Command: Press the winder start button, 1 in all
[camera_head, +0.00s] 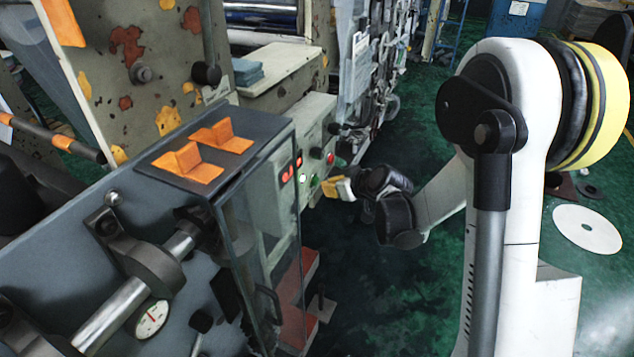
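A pale control panel (264,186) is on the side of the machine at the centre. It has a green button (314,182), a pale lit button (303,178) beside it, and a red button (330,158) higher up on the right. I cannot read any label, so I cannot tell for sure which one is the winder start button. My gripper (329,187) has small yellow and white fingers pointing left at the panel, just right of the green button. I cannot tell whether they touch it. The fingers are too small to show a gap.
Two small red displays (287,175) glow on the panel. A dark cabinet with a clear side and orange brackets (192,161) stands in front, left of the panel. A roller shaft (135,292) is at lower left. The green floor (385,290) is open below my arm. A white disc (588,229) lies at right.

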